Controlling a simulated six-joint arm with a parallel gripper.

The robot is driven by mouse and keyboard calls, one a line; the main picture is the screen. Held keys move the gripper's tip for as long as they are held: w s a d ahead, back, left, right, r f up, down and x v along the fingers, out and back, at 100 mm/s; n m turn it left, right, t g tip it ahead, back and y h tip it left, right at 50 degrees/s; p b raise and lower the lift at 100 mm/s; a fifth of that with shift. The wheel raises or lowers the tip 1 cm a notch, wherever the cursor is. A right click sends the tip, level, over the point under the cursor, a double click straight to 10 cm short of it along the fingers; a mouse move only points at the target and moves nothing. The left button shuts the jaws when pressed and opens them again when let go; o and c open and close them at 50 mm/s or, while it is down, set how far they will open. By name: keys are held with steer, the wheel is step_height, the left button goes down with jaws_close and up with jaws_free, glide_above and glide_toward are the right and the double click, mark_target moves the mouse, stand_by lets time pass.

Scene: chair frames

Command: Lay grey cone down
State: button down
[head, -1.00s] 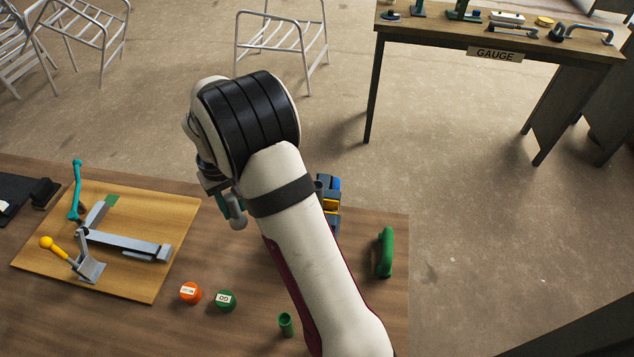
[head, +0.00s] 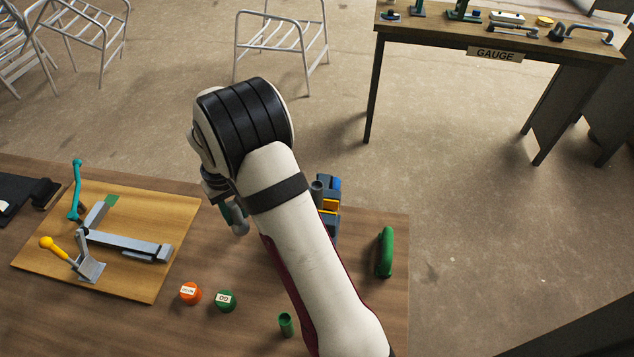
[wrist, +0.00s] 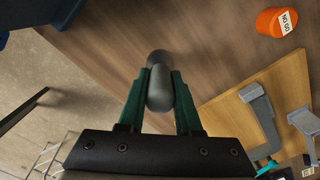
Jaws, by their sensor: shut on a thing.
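The grey cone (wrist: 160,88) is a smooth, rounded dark-grey piece between the two green fingers of my gripper (wrist: 160,75) in the wrist view. My gripper is shut on it. In the head view, my gripper (head: 233,213) hangs just left of my arm, with the grey cone (head: 240,229) at its lower end, in front of the wooden table (head: 225,255). I cannot tell whether the cone touches the table.
An orange NO GO piece (head: 190,293) and a green GO piece (head: 226,300) stand nearer. A wooden board with clamps (head: 125,285) lies left. Bare tabletop surrounds my gripper.

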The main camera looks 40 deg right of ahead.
steer(key=shift+f, duration=1.15)
steer(key=c, duration=0.5)
jaws_free()
step_height(320, 180, up, 16)
steer(key=shift+f, duration=0.15)
steer(key=s+a+r+m, duration=0.2)
steer(key=s+r, duration=0.3)
steer(key=s, duration=0.7)
steer(key=s+a+f+m, duration=0.1)
steer(key=s, duration=0.5)
steer(key=s+a+f+m+y, duration=0.1)
steer(key=s, duration=0.5)
steer(key=s+a+f+m, duration=0.1)
steer(key=s, duration=0.6)
steer(key=shift+s+m+y, duration=0.1)
steer(key=shift+m+y, duration=0.2)
steer(key=shift+y, duration=0.1)
